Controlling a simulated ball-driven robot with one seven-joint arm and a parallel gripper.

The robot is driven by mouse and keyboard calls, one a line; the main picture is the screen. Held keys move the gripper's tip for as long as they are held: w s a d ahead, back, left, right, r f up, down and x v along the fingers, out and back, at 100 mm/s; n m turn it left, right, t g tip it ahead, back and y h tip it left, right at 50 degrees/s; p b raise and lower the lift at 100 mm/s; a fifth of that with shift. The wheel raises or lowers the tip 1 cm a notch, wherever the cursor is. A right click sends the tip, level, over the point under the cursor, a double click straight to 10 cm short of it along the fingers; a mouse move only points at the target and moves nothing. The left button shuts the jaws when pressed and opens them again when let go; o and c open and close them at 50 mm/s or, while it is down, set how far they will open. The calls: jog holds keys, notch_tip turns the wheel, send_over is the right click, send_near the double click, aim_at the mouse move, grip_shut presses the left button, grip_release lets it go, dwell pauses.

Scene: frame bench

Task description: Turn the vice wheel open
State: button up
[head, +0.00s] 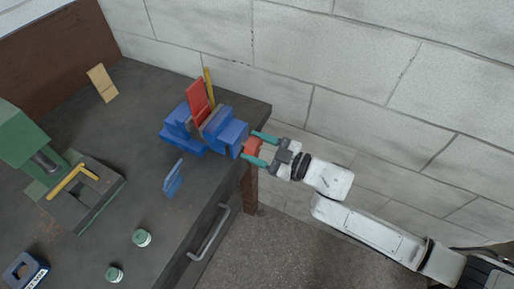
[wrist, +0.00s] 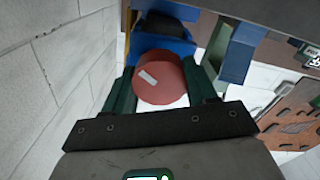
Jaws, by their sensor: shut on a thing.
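A blue vice (head: 225,130) stands at the right end of the dark bench, with a red flat piece (head: 198,101) and a yellow strip (head: 208,82) upright between its jaws. Its red wheel (head: 252,146) is on the right side, beyond the bench edge. My gripper (head: 258,146) reaches the wheel from the right, its green fingers on either side. In the wrist view, the round red wheel (wrist: 160,80) with a pale mark sits between the fingers, and the blue vice body (wrist: 158,45) is behind it. My gripper is shut on the wheel.
The bench (head: 130,150) holds a green machine (head: 25,140), a tan block (head: 102,82), a blue flat piece (head: 173,179) and two green-topped jars (head: 141,238). A stone wall (head: 350,70) runs behind. A drawer handle (head: 209,235) sticks out from the bench front.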

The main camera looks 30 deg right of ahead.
jog(key=shift+a+r, duration=0.1)
jog(key=shift+r, duration=0.1)
jog(key=o, duration=1)
jog(key=shift+w, duration=0.1)
jog(key=shift+o, duration=0.2)
jog(key=shift+f, duration=0.1)
jog(key=shift+s+d, duration=0.35)
jog(key=shift+s, duration=0.05)
jog(key=b+v, duration=0.2)
jog(key=v, duration=0.7)
jog(key=shift+s+d, duration=0.15)
jog(key=shift+s, duration=0.2)
